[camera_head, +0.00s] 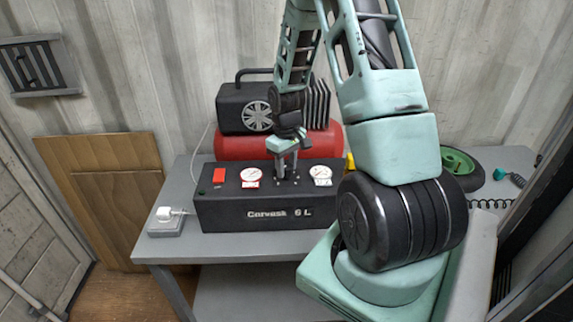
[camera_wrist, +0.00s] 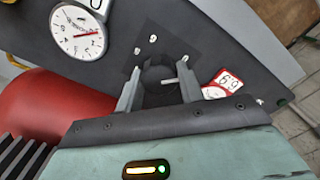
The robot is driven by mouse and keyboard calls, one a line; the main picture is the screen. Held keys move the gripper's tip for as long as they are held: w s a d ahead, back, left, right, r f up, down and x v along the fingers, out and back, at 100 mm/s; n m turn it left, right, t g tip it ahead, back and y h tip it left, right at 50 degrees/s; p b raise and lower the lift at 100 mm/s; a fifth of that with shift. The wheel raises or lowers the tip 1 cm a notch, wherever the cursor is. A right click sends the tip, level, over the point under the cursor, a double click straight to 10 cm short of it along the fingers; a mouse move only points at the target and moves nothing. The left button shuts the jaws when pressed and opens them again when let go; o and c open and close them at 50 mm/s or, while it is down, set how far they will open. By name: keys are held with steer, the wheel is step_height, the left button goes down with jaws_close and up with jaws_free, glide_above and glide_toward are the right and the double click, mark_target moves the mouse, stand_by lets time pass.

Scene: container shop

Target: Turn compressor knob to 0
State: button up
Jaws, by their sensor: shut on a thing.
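The compressor (camera_head: 252,208) is a black box marked "Carwask 6 L" on the grey table, with a red tank (camera_head: 240,146) behind it. Its top panel has two white gauges; one gauge (camera_wrist: 83,32) shows large in the wrist view. The round black knob (camera_wrist: 158,76) sits between the gauges, with a white pointer line towards the right in the wrist view. My gripper (camera_head: 287,174) reaches down onto the panel. In the wrist view its two fingers (camera_wrist: 160,92) stand on either side of the knob, shut on it. Part of the knob is hidden.
A red switch (camera_head: 219,175) is on the panel's left. A plug and socket block (camera_head: 166,222) stand on the table's left end. A green-rimmed wheel (camera_head: 462,168) lies at the right. A wooden board (camera_head: 100,190) leans on the wall. My arm covers the table's right part.

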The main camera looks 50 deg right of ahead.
mark_target(286, 166)
steer(key=shift+n, duration=0.3)
steer(key=o, duration=1)
step_height(286, 166, up, 18)
steer(key=shift+f+b, duration=0.25)
steer(key=shift+b, duration=0.8)
steer(key=shift+a, duration=0.1)
